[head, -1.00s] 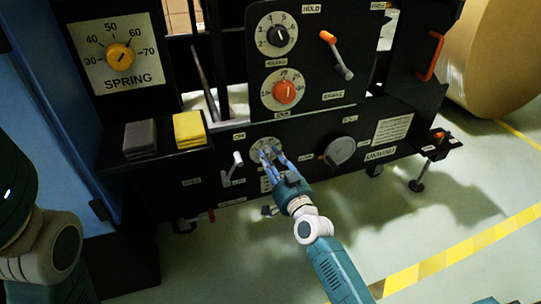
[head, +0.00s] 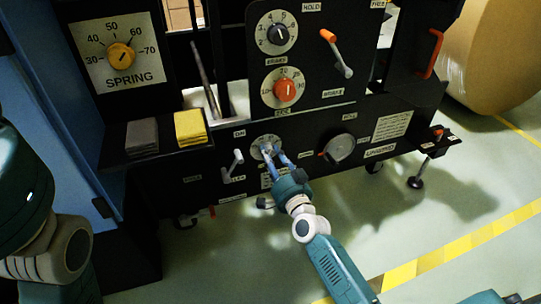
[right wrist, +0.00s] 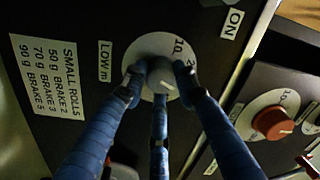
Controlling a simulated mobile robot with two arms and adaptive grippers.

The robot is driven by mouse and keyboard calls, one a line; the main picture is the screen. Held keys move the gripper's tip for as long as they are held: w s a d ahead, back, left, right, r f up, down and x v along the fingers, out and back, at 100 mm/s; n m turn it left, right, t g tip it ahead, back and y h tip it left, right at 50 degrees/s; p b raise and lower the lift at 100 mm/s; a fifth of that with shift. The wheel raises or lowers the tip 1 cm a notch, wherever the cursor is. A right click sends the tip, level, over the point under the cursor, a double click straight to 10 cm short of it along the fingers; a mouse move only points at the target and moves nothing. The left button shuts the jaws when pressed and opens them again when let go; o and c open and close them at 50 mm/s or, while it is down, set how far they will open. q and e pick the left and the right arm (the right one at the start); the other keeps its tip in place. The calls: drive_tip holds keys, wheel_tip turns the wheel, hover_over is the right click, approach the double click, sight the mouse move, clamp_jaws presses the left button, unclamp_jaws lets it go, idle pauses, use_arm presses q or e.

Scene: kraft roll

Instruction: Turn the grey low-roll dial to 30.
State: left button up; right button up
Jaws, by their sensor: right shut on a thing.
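The grey low-roll dial has a round pale plate (head: 258,142) low on the black machine front. In the right wrist view its grey knob (right wrist: 160,73) sits on the pale disc (right wrist: 178,44), beside a LOW label. The figure 10 shows on the disc; another number is partly covered. A pale line marks the knob, but I cannot tell what value it points at. My right gripper (head: 269,152) has its blue fingers closed around the knob; it also shows in the right wrist view (right wrist: 160,80). The fingers hide part of the scale. My left gripper is out of view.
A white lever (head: 237,158) is just left of the dial, and a larger grey knob (head: 341,149) is to its right. The orange dial (head: 285,90) and black brake dial (head: 280,34) are above. A shelf holds a yellow block (head: 190,127) and a grey block (head: 142,136).

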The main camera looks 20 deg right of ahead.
drive_tip(key=shift+a+f, duration=0.15)
drive_tip(key=o, duration=1.1)
drive_tip(key=shift+o, duration=0.2)
drive_tip(key=shift+s, duration=0.1)
drive_tip(key=s+d, duration=0.1)
drive_tip(key=s, duration=1)
drive_tip(key=shift+s+f, duration=0.25)
drive_tip(key=shift+s, duration=0.15)
drive_tip(key=shift+r, duration=0.15)
